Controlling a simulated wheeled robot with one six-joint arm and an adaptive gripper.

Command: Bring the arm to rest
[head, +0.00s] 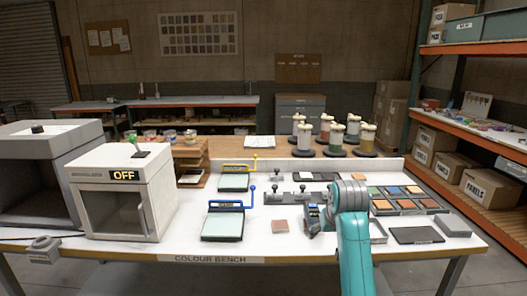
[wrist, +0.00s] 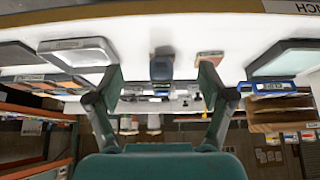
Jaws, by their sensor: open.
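My teal arm (head: 354,250) reaches over the front right of the colour bench (head: 190,248), ending in grey wrist links (head: 349,193). I cannot make out the fingers in the head view. In the wrist view my gripper (wrist: 170,95) is open, with its two dark fingers spread wide and nothing held between them. That view is upside down. A small grey-blue device (wrist: 162,66) appears beyond the fingers, apart from them. It also shows in the head view (head: 313,219), just left of my arm, beside a reddish tile (head: 280,226).
A white oven marked OFF (head: 122,195) stands at the left. Two pale-topped trays with yellow (head: 233,183) and blue (head: 222,226) handles are mid-bench. A colour sample tray (head: 407,209) and a dark plate (head: 416,236) lie right of my arm. Capped jars (head: 335,140) stand behind.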

